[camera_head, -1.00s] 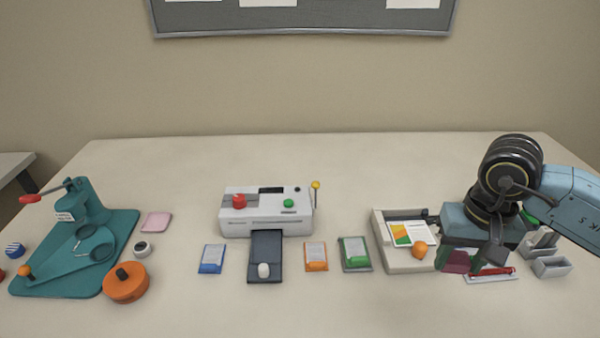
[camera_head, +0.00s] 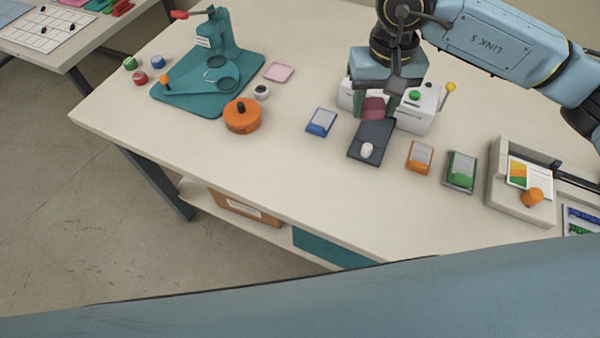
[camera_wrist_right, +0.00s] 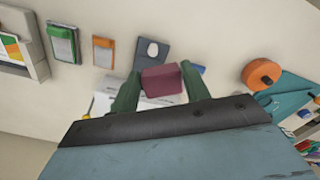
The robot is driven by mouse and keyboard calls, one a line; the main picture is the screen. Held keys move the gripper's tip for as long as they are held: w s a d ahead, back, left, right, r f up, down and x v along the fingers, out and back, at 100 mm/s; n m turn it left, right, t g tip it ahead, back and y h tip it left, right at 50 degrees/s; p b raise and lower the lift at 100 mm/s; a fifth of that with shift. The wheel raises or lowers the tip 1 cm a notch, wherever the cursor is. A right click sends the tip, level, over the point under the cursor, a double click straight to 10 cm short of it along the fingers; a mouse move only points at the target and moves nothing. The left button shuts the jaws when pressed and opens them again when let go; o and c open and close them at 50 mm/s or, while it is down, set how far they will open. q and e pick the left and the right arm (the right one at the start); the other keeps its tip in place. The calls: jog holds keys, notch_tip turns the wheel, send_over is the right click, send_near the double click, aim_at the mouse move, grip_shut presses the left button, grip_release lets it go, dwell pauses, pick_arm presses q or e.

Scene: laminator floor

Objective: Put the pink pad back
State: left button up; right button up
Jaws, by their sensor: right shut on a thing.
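My right gripper (camera_head: 375,108) is shut on a dark pink block (camera_head: 373,106) and holds it in front of the white laminator (camera_head: 414,118), behind its dark tray. In the right wrist view the block (camera_wrist_right: 162,80) sits between the two green fingers of the gripper (camera_wrist_right: 160,84). A flat light pink square (camera_head: 279,72) lies on the table just right of the teal press (camera_head: 208,84), apart from the gripper. I cannot tell from its look alone which of the two pink things is the pad. My left gripper is not in view.
The dark tray (camera_head: 363,154) with a white knob stands below the gripper. Blue (camera_head: 321,121), orange (camera_head: 420,157) and green (camera_head: 461,171) holders stand nearby. An orange round tin (camera_head: 242,117) and a small white-rimmed dark pot (camera_head: 262,92) stand near the press. Bare table lies behind the pink square.

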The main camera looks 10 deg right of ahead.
jog(key=s+a+f+m+b, duration=0.2)
jog(key=a+f+m+b, duration=0.4)
jog(key=a, duration=0.3)
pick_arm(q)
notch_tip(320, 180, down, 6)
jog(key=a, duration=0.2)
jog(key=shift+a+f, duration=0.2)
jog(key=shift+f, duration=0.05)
pick_arm(e)
jog(key=f, duration=1)
jog(key=shift+s+f, duration=0.1)
jog(key=shift+s, duration=0.1)
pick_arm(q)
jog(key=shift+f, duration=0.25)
pick_arm(e)
jog(key=shift+f, duration=0.15)
jog(key=o, duration=0.9)
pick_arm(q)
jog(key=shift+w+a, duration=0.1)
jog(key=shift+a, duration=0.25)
pick_arm(e)
jog(key=shift+o, duration=0.2)
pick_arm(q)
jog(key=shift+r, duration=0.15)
